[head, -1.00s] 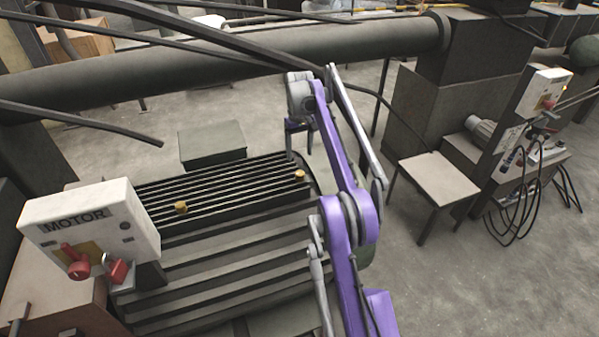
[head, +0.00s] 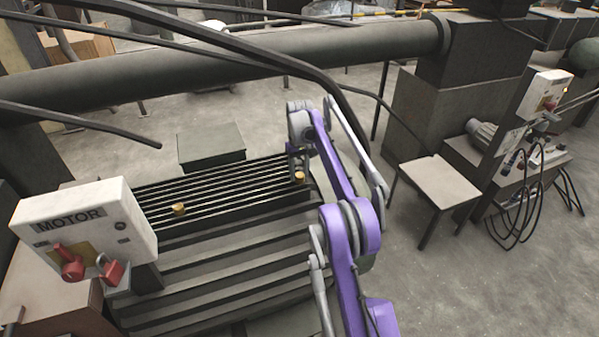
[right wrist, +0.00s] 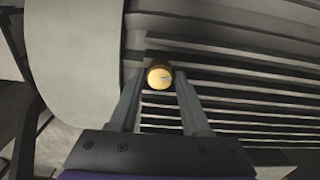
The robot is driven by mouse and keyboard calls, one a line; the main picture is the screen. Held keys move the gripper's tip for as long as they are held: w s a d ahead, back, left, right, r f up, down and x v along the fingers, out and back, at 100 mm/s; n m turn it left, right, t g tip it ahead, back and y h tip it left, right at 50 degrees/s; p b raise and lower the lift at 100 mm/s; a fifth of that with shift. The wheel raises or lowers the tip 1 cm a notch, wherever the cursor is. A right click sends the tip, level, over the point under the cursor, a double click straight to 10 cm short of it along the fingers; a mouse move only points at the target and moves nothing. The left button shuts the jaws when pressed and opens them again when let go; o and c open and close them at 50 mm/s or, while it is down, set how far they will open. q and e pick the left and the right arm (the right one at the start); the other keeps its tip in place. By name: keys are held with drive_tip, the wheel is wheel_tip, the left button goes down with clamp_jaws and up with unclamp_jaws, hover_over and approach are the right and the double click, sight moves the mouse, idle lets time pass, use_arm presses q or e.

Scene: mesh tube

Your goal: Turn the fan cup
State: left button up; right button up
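Two small brass cups sit on the dark ribbed top of the motor housing (head: 240,255) in the head view. One brass cup (head: 178,209) is at the left, and the other brass cup (head: 299,177) is at the right end of the ribs. My right gripper (head: 298,160) is just above and behind the right cup. In the right wrist view, that cup (right wrist: 160,77) shows between the fingertips of my right gripper (right wrist: 160,80). The fingers stand apart with a small gap on each side; whether they touch it is unclear. My left gripper is not in view.
A white MOTOR switch box (head: 85,232) with red knobs stands at the left. A thick pipe (head: 240,62) and dark cables cross behind the motor.

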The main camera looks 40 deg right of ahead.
sight(300, 174)
clamp_jaws()
drive_tip(key=shift+r+m+p, duration=0.15)
drive_tip(key=shift+m+p, duration=0.25)
drive_tip(key=shift+m, duration=1.2)
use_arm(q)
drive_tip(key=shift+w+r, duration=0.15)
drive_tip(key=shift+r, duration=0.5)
use_arm(e)
drive_tip(key=shift+o, duration=2.3)
unclamp_jaws()
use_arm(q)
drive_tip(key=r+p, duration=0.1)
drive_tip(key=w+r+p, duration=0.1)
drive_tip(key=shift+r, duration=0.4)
use_arm(e)
wheel_tip(300, 174, up, 11)
drive_tip(key=shift+f, duration=0.2)
